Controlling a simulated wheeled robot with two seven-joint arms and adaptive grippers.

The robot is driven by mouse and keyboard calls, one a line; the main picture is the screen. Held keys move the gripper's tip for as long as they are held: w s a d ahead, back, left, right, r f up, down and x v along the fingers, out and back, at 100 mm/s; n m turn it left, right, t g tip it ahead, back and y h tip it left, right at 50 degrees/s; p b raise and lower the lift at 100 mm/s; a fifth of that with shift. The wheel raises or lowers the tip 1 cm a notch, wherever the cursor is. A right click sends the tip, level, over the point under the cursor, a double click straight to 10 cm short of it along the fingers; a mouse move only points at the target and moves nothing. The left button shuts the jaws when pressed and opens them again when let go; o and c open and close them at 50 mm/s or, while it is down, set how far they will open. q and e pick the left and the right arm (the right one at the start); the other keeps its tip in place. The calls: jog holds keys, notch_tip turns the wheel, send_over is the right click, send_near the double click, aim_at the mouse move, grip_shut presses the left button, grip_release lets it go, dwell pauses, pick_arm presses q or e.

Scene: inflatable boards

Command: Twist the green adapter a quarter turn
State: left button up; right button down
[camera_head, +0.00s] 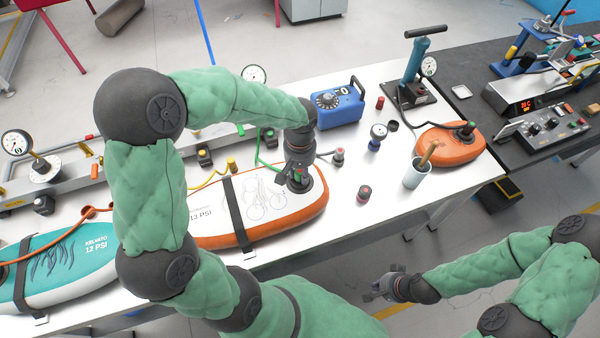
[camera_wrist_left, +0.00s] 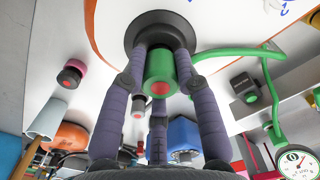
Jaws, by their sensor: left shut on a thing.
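The green adapter (camera_wrist_left: 160,70) sits at the dark round valve (camera_wrist_left: 160,32) of the white and orange board (camera_head: 262,228). A green hose (camera_wrist_left: 228,56) runs from beside it to the right in the wrist view. My left gripper (camera_head: 298,184) points down at the valve end of the board. In the wrist view its purple-grey fingers (camera_wrist_left: 162,66) are closed around the adapter. In the head view the gripper mostly hides the adapter. My right gripper (camera_head: 380,287) is in front of the table with fingers spread, holding nothing visible.
A blue pump box (camera_head: 340,106) stands behind the board. A light cup (camera_head: 417,174), a small orange board (camera_head: 448,146) and a red-topped cap (camera_head: 364,192) are to the right. A teal board (camera_head: 100,246) lies left.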

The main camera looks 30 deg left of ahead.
pick_arm(q)
jog(key=shift+n, duration=0.7)
jog(key=shift+r, duration=0.15)
jog(key=shift+r+p, duration=1.05)
jog(key=shift+r, duration=0.6)
jog(key=shift+r+p, duration=1.5)
jog(key=shift+r, duration=0.5)
